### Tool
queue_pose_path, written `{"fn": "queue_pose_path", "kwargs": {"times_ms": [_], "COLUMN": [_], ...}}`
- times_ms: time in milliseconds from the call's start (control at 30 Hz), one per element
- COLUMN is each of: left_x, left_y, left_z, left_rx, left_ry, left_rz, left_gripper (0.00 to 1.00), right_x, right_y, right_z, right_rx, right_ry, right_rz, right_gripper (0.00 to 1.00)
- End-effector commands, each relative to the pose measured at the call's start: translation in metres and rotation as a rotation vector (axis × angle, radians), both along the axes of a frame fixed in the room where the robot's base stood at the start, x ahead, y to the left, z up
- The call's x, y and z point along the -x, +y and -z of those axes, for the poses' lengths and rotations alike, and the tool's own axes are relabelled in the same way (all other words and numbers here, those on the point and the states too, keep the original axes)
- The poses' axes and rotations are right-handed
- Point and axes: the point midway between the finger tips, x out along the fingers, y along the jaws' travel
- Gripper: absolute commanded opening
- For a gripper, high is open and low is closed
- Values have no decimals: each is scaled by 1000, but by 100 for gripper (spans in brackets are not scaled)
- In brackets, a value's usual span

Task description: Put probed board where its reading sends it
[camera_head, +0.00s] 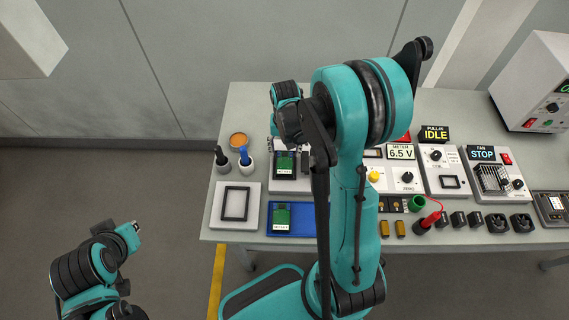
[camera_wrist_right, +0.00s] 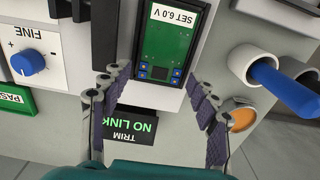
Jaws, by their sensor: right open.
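A green board (camera_head: 284,164) in a black frame sits in the trim station (camera_head: 305,184); its label reads SET 6.0 V in the right wrist view (camera_wrist_right: 172,40). A second green board (camera_head: 282,217) lies on a blue tray (camera_head: 256,233). The meter (camera_head: 401,153) reads 6.5 V. The trim sign (camera_wrist_right: 135,127) reads NO LINK.
A white pad with an empty black outline (camera_head: 236,204) is at the table's left. Blue (camera_head: 244,156) and black (camera_head: 220,157) probes stand in holders beside an orange disc (camera_head: 239,140). Pull-in (camera_head: 435,134) reads IDLE; fan (camera_head: 482,154) reads STOP. My right arm hides the middle.

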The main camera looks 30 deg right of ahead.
Motion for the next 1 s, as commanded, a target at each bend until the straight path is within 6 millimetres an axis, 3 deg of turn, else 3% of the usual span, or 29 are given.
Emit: {"fn": "queue_pose_path", "kwargs": {"times_ms": [1000], "left_x": [0], "left_y": [0], "left_z": [14], "left_rx": [0], "left_ry": [0], "left_rz": [0], "left_gripper": [0], "right_x": [0], "right_y": [0], "right_z": [16], "right_rx": [0], "right_ry": [0], "right_rz": [0], "right_gripper": [60]}}
